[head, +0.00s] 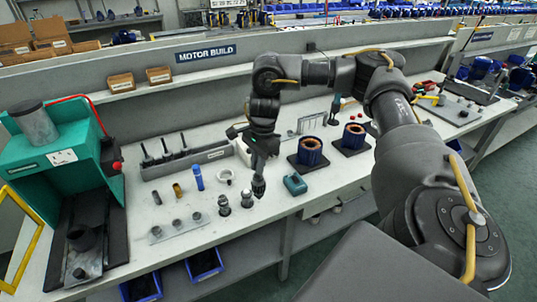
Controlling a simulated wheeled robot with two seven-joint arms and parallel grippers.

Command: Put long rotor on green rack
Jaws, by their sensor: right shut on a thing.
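My right gripper (260,165) reaches down over the middle of the bench from the right arm. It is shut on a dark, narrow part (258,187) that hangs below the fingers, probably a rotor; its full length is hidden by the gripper. Several dark upright shafts stand in a long grey rack (215,152) to the left of the gripper. I cannot make out a rack that is clearly green; a green press (60,160) stands at the left end of the bench. My left gripper is not in view.
Two small metal parts (223,205) stand just left of the held part. A blue cylinder (197,178) and a white ring (225,176) are farther left. A teal block (294,184) and two copper-wound stators (310,152) stand right. The front bench edge is close.

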